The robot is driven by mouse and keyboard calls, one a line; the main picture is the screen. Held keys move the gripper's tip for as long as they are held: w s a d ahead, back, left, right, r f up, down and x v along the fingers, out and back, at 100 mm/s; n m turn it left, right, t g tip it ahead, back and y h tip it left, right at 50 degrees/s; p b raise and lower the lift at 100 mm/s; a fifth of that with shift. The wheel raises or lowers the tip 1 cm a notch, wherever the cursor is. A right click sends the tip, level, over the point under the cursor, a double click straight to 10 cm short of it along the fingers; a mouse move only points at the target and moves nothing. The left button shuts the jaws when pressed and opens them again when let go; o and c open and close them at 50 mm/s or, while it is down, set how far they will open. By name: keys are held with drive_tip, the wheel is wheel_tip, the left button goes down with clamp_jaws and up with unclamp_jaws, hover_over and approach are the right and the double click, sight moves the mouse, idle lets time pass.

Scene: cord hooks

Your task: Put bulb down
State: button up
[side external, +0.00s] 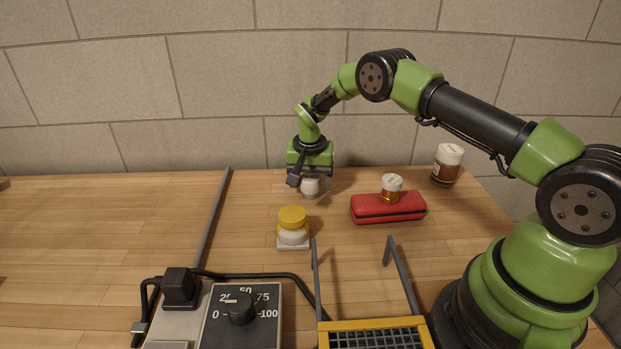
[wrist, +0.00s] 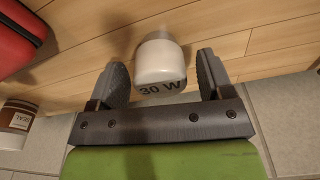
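The white bulb (side external: 310,187), marked "30 W" on its end, is at the back of the wooden table. It also shows in the wrist view (wrist: 160,62), between the two fingers. My gripper (side external: 311,190) points down around it, with one finger on each side. In the wrist view, my gripper (wrist: 163,72) shows a gap between each finger and the bulb, so it is open. The bulb appears to stand on the table; its lower end is hard to make out.
A yellow-topped white object (side external: 292,228) is in front. A dial box (side external: 240,318) and yellow-framed rack (side external: 375,334) are nearer. The left table is mostly clear.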

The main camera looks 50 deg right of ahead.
wheel_tip(320, 180, up, 12)
drive_tip(key=a, duration=0.1)
wheel_tip(320, 180, up, 10)
drive_tip(key=n+t, duration=0.2)
hover_over(309, 181)
drive_tip(key=s+a, duration=0.3)
drive_tip(key=s, duration=0.1)
drive_tip(key=s+a+r+n+t+y, duration=0.2)
drive_tip(key=s+a+r, duration=0.2)
drive_tip(key=s+r, duration=0.4)
drive_tip(key=s+a+n+t+y, duration=0.1)
drive_tip(key=s+a+n+t, duration=0.1)
drive_tip(key=s, duration=1.4)
drive_tip(key=shift+a+f+n, duration=0.4)
drive_tip(key=shift+a, duration=0.45)
